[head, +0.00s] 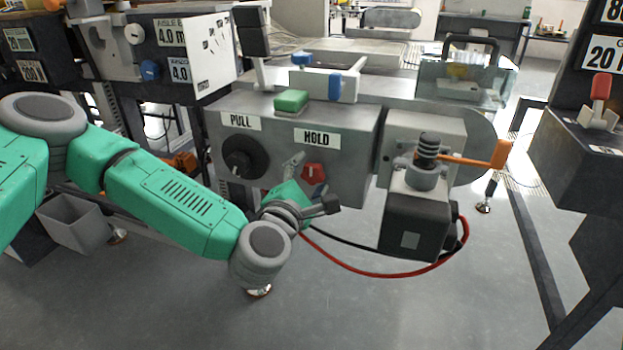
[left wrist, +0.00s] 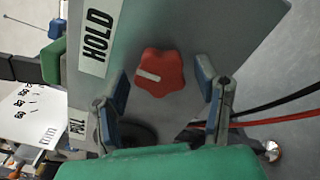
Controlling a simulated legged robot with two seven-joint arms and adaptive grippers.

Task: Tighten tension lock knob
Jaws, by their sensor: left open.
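The red lobed knob (head: 314,171), with a white pointer mark, is on the front of the grey machine box, below the HOLD label (head: 318,138). In the left wrist view the knob (left wrist: 159,73) sits between my left gripper's two blue-tipped fingers (left wrist: 165,84). The fingers stand apart with a gap on each side of the knob. In the head view my left gripper (head: 308,182) is in front of the knob, close to the panel. Its body and wrist cover part of the lower panel. My right gripper is not in view.
A black round knob (head: 239,162) under the PULL label (head: 240,121) is left of the red knob. A black motor unit (head: 418,226) with an orange lever (head: 463,158) is at right. Red and black cables (head: 385,274) hang below. A green button (head: 291,100) is on top.

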